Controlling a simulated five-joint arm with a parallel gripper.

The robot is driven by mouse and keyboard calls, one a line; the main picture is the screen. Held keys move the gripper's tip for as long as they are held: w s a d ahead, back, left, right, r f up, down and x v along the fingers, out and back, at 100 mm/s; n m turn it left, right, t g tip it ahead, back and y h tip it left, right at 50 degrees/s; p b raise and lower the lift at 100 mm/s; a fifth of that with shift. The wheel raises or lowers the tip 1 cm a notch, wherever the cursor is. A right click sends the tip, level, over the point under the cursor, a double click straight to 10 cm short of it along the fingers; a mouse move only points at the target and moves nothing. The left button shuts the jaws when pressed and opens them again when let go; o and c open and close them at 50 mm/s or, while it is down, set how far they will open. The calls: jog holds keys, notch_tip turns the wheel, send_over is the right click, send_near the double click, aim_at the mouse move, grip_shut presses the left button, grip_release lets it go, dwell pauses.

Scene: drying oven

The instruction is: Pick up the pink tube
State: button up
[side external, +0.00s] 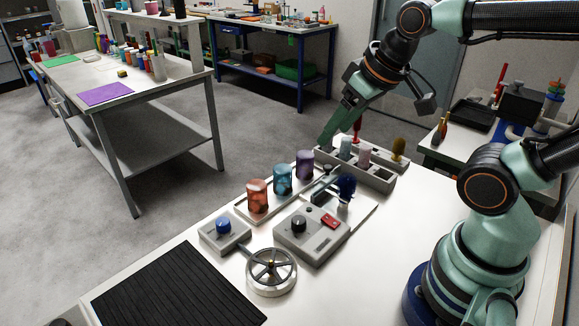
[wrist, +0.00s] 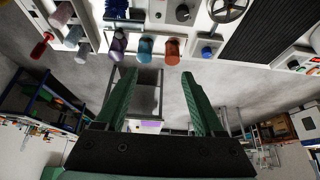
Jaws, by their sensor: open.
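The pink tube (side external: 363,157) stands upright in the grey rack (side external: 378,182) at the back of the white table, between a pale blue-grey tube (side external: 346,146) and a yellow-headed brush (side external: 398,147). My gripper (side external: 325,138) is open and empty, above the rack's left end, left of the pink tube and apart from it. In the wrist view my gripper (wrist: 152,75) has its green fingers spread with nothing between them. There the pink tube (wrist: 62,14) shows at the upper left, outside the fingers. The rack hides its lower part.
A red-handled item (side external: 356,130) stands in the rack behind the tubes. Orange (side external: 257,196), teal (side external: 283,179) and purple (side external: 305,165) jars stand on a tray in front. A control box (side external: 312,235), a handwheel (side external: 271,271) and a black ribbed mat (side external: 175,290) lie nearer.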

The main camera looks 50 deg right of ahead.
jog(key=shift+o, duration=0.2)
jog(key=m+g, duration=0.6)
jog(key=m, duration=1.2)
send_over(366, 147)
notch_tip(366, 147, down, 7)
jog(key=f, duration=0.7)
jog(key=shift+s+d, duration=0.25)
jog(key=shift+s, duration=0.1)
jog(key=shift+w+a+f, duration=0.1)
jog(key=shift+w+f, duration=0.1)
jog(key=shift+f, duration=1.15)
jog(key=shift+w+a+f, duration=0.1)
jog(key=shift+w+f, duration=0.05)
jog(key=shift+f, duration=1.15)
grip_shut()
